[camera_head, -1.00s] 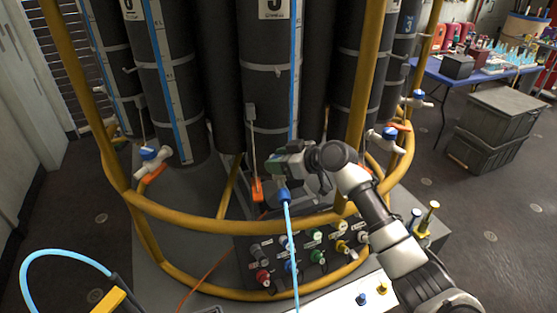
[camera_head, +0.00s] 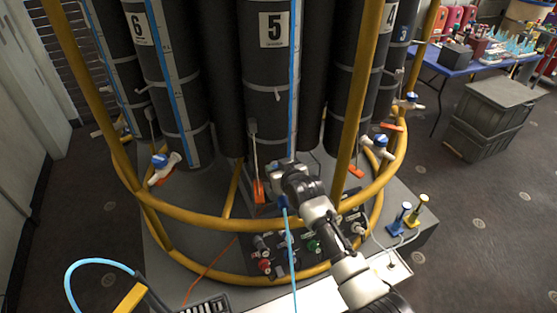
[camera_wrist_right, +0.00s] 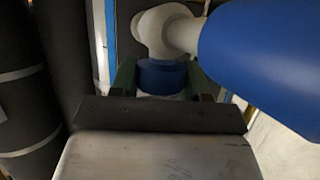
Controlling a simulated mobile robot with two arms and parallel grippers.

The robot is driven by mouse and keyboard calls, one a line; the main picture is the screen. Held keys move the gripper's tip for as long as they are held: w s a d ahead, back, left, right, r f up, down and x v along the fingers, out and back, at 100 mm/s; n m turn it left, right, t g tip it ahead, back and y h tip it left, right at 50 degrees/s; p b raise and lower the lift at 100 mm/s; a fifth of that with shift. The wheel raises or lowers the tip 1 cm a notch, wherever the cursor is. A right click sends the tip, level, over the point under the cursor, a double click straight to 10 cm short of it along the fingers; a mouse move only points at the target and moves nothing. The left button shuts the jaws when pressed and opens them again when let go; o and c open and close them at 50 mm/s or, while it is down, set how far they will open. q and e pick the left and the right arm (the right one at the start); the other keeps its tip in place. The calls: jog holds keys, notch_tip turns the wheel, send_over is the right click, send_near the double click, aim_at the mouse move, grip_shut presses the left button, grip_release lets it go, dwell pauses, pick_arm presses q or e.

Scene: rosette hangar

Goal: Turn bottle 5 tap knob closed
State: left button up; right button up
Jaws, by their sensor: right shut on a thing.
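Bottle 5 (camera_head: 268,105) is the dark cylinder in the middle of the head view, with a white label reading 5 and a blue strip down its side. My right gripper (camera_head: 285,165) is at its lower front and covers most of its tap. In the right wrist view, the blue tap knob (camera_wrist_right: 163,76) sits between the green fingers of my right gripper (camera_wrist_right: 163,92), which is shut on it. The white tap body (camera_wrist_right: 160,28) shows beyond the knob. A large blue fitting (camera_wrist_right: 262,58) is close on the right. My left gripper is not in view.
A yellow ring rail (camera_head: 225,225) and a yellow post (camera_head: 357,115) surround the bottles. Neighbouring taps are at left (camera_head: 163,165) and right (camera_head: 378,145). A light-blue hose (camera_head: 290,250) hangs below my gripper. Grey crates (camera_head: 490,115) stand far right.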

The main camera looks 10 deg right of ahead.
jog(key=shift+m+h+p, duration=0.3)
jog(key=shift+m+h, duration=0.2)
jog(key=shift+h, duration=0.1)
jog(key=shift+t, duration=0.3)
jog(key=o, duration=0.9)
jog(key=b+v, duration=0.1)
jog(key=v, duration=1)
jog(key=shift+w+a+b, duration=0.1)
jog(key=shift+b, duration=0.3)
